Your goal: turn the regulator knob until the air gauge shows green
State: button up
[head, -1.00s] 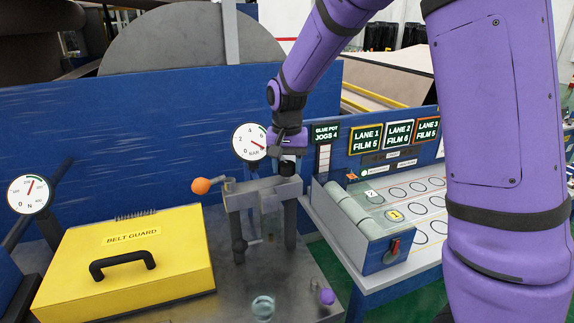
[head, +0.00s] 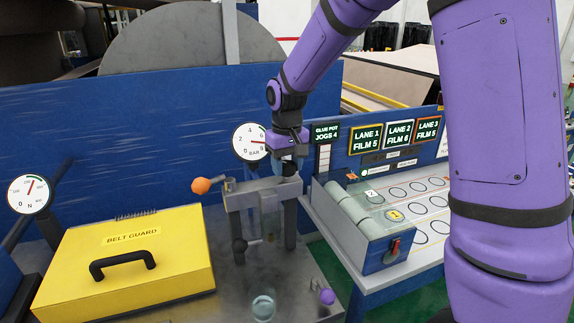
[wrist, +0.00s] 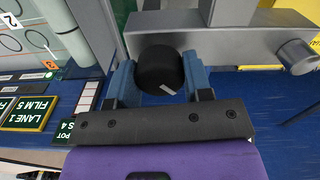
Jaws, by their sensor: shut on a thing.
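The regulator knob (wrist: 158,66) is black and round with a pale line on its face. In the wrist view my gripper (wrist: 160,80) has one blue finger on each side of it and is shut on it. In the head view my gripper (head: 288,162) points down at the top of the grey stand and mostly hides the knob. The round white air gauge (head: 249,142), marked in BAR, stands just left of my gripper. Its red needle points about straight right, below the green band at the upper right of the dial.
A grey stand (head: 262,193) with an orange-ball lever (head: 202,186) is under my gripper. A yellow belt guard box (head: 130,262) and a second dial (head: 29,194) are at left. A roller unit (head: 364,229) and lane signs (head: 398,133) are at right.

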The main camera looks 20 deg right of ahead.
aim_at(287, 163)
jog(key=n, duration=0.4)
jog(key=shift+n, duration=2.6)
jog(key=o, duration=0.9)
jog(key=shift+r, duration=0.1)
notch_tip(287, 163, up, 10)
jog(key=shift+f, duration=0.1)
jog(key=shift+r, duration=0.4)
jog(key=shift+s+r, duration=0.1)
